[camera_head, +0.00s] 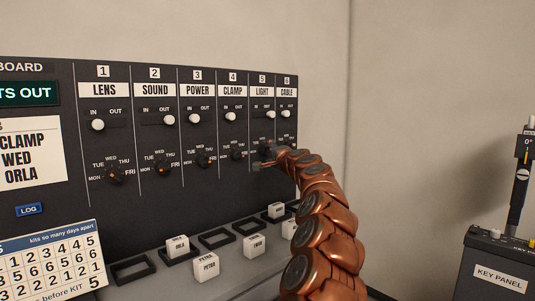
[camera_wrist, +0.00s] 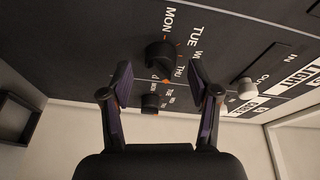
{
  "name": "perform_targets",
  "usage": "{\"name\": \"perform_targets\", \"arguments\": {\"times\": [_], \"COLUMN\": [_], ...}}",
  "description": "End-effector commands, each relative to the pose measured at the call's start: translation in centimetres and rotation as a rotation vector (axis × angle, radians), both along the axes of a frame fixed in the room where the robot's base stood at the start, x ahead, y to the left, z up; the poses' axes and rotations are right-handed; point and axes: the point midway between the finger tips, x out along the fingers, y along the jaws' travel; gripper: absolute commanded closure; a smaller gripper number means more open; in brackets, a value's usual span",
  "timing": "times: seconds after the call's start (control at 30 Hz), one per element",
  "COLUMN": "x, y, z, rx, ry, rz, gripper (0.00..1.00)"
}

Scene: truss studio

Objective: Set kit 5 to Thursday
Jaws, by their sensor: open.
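The kit board (camera_head: 140,220) stands at the left in the head view, with numbered columns. Column 5, LIGHT (camera_head: 262,90), has a white slider (camera_head: 270,115) on the OUT side. Its day dial is hidden behind my gripper (camera_head: 264,157) in the head view. In the wrist view a black dial (camera_wrist: 160,55) with MON, TUE and THU labels sits beyond and between the fingertips of my gripper (camera_wrist: 160,80). My gripper is open, its fingers either side of the dial, contact unclear. A small orange mark (camera_wrist: 166,81) shows by the dial's lower edge; which day it marks is unclear.
The CABLE column's dial (camera_wrist: 150,103) lies close to the fingers. A white slider (camera_wrist: 246,88) is right of them. White name blocks (camera_head: 206,267) and black square frames (camera_head: 134,270) lie on the ledge. A key panel (camera_head: 498,275) stands at the right.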

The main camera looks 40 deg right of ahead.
Motion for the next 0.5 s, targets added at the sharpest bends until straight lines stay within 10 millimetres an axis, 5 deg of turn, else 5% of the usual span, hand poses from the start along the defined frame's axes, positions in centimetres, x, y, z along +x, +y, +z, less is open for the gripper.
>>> {"name": "perform_targets", "arguments": {"times": [0.5], "x": [-3.6], "y": [1.4], "z": [0.0], "rx": [0.001], "ry": [-0.001], "rz": [0.004], "gripper": [0.39]}}
